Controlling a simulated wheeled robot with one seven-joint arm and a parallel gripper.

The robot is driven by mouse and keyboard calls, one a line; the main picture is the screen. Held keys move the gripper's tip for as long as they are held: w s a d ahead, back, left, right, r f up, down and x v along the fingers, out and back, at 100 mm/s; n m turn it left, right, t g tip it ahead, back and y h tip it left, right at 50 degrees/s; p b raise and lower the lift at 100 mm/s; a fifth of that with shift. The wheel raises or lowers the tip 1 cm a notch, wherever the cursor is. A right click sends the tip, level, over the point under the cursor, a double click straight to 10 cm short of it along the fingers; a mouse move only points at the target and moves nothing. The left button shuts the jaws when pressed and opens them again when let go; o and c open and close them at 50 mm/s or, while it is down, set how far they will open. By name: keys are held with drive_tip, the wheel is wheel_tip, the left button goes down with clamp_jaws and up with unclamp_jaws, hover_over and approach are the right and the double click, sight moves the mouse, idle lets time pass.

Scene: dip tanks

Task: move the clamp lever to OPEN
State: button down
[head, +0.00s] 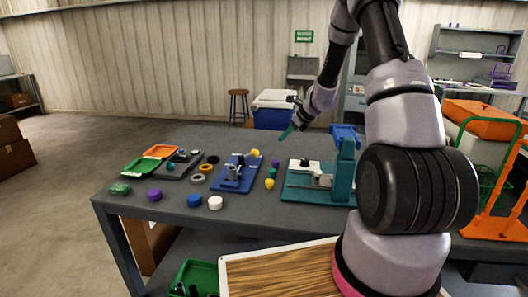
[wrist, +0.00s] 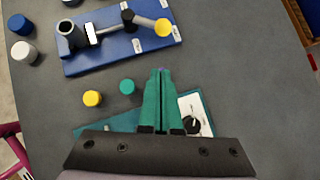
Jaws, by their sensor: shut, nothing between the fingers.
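The clamp stands on a blue base plate (head: 232,184), which also shows in the wrist view (wrist: 105,60). Its grey clamp lever (wrist: 144,21) ends in a yellow knob (wrist: 162,27); the knob also shows in the head view (head: 255,153). The lever points toward the plate's right end in the wrist view. Small pale and yellow marks lie on the plate near the lever; their lettering is too small to read. A dark upright cylinder (wrist: 70,35) stands at the plate's other end. My gripper (wrist: 162,72), with green fingers, is shut and empty, apart from the lever and above the table.
A teal fixture (head: 310,190) stands right of the clamp and partly under my gripper in the wrist view. Yellow (wrist: 92,98) and green (wrist: 127,86) caps sit between them. Blue (head: 194,200) and white (head: 215,202) caps lie near the table's front. An orange tray (head: 160,150) is at left.

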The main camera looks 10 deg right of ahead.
drive_tip(key=shift+d+f, duration=0.1)
drive_tip(key=shift+f, duration=0.2)
drive_tip(key=x, duration=1)
drive_tip(key=w+a, duration=0.1)
drive_tip(key=w+a+f, duration=0.1)
drive_tip(key=shift+w+a, duration=0.2)
drive_tip(key=shift+w, duration=0.1)
drive_tip(key=shift+w+a, duration=0.1)
drive_tip(key=shift+w, duration=0.05)
